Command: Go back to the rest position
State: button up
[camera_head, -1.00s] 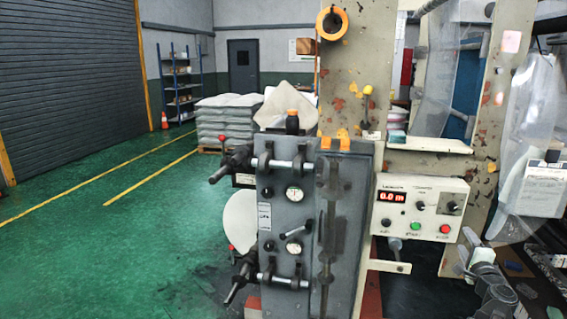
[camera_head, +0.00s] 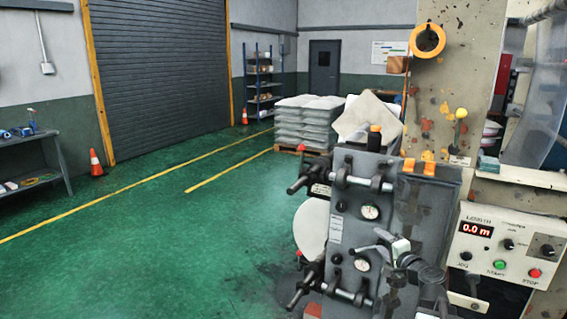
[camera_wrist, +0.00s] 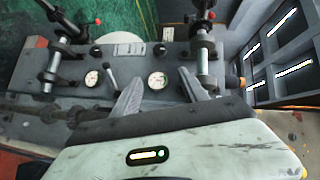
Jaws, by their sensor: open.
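My gripper (camera_wrist: 163,90) shows in the wrist view with its two grey fingers spread apart and nothing between them. Behind the fingers is the grey machine panel (camera_wrist: 75,75), with dials, a small lever and black knobs. In the head view my arm is at the lower right, in front of the lower part of the grey machine unit (camera_head: 345,225). I cannot tell there whether it touches the unit.
The control box (camera_head: 490,246) reads 0.0 m at the right. Stacked sacks (camera_head: 303,125) stand on a pallet behind the machine. A shelf bench (camera_head: 30,165) and an orange cone (camera_head: 96,163) are at the left. The green floor (camera_head: 150,240) is clear.

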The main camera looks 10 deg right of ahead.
jog(key=s+a+f+n+g+y+p, duration=0.1)
jog(key=a+f+n+g+y, duration=0.2)
jog(key=a, duration=0.8)
jog(key=s+a+f+n+g+p, duration=0.1)
jog(key=a+f+n+g, duration=0.2)
jog(key=a, duration=0.8)
jog(key=s+a+f+n+g+y+p, duration=0.25)
jog(key=a+n, duration=0.25)
jog(key=a, duration=0.6)
jog(key=s+f+n+g+h, duration=0.3)
jog(key=s+f+g+h, duration=0.1)
jog(key=s+f+g, duration=0.15)
jog(key=s+d+f+g+h, duration=0.1)
jog(key=s+d+g+h, duration=0.1)
jog(key=s+d, duration=0.5)
jog(key=shift+d+n+h, duration=0.25)
jog(key=shift+n+h, duration=0.05)
jog(key=shift+h, duration=0.25)
jog(key=shift+c, duration=1.2)
jog(key=shift+d, duration=0.1)
jog(key=shift+c, duration=0.4)
